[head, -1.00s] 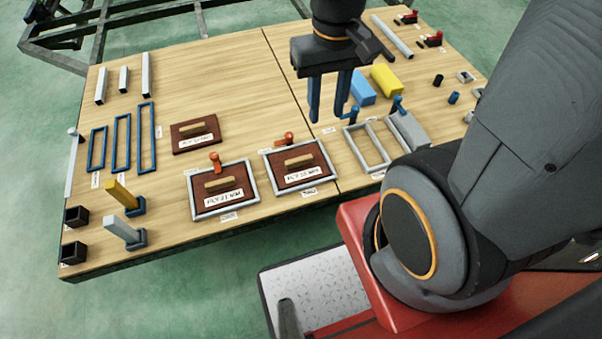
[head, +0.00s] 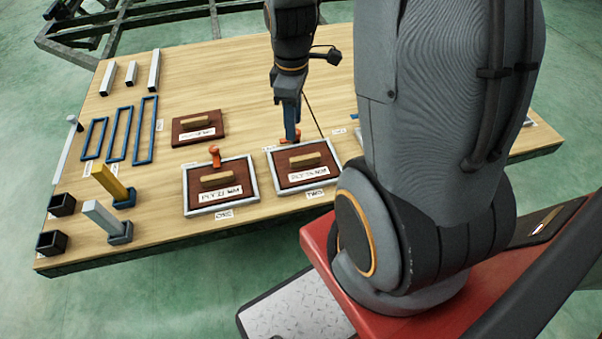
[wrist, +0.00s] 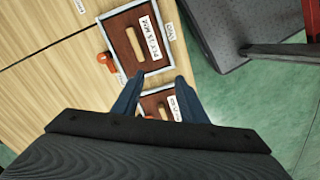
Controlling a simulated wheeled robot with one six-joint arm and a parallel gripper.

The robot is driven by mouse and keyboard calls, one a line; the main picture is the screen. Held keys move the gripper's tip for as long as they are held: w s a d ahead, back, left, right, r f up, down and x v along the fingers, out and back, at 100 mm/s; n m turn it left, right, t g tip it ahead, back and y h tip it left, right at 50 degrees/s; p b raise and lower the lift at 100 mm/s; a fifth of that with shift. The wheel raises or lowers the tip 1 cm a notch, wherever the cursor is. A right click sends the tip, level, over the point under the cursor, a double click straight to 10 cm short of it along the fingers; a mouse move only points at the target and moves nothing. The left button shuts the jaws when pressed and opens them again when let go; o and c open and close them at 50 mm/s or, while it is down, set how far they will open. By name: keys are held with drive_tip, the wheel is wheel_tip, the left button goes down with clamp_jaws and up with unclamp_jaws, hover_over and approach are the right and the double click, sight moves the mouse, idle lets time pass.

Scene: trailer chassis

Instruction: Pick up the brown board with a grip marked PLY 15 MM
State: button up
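A brown board with a light wooden grip sits in the grey frame marked TWO (head: 302,178). Its label seems to read PLY 15 MM, but the second digit is blurred. This board (wrist: 122,48) is in the upper middle of the wrist view. A similar board labelled PLY 21 MM (head: 204,202) sits in frame ONE, left of it. A third brown board (head: 214,135) lies farther back; its label is unreadable. My gripper (head: 291,131) appears over the orange clamp behind the TWO board. In the wrist view my gripper (wrist: 159,78) is open, its blue fingers apart and empty.
Orange clamps (head: 214,155) stand at the backs of both frames. Blue rectangular frames (head: 119,137), grey bars and a yellow post (head: 110,184) stand at the left. My arm hides the table's right part. The table's back middle is clear.

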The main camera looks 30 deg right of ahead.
sight(305, 156)
drive_tip(key=w+d+f+n+b, duration=0.1)
drive_tip(key=d+f, duration=0.1)
drive_tip(key=f, duration=0.2)
drive_tip(key=w+d+f+n+b, duration=0.1)
drive_tip(key=d+f+n+b, duration=0.1)
drive_tip(key=f, duration=0.2)
drive_tip(key=w+d+f+n+b, duration=0.2)
drive_tip(key=f, duration=0.3)
drive_tip(key=shift+w+d+f+b, duration=0.1)
drive_tip(key=shift+f+b, duration=0.5)
drive_tip(key=shift+f, duration=1.15)
drive_tip(key=shift+d+f+b, duration=0.1)
drive_tip(key=shift+f+b, duration=0.45)
drive_tip(key=shift+f, duration=1.2)
drive_tip(key=shift+c, duration=0.4)
clamp_jaws()
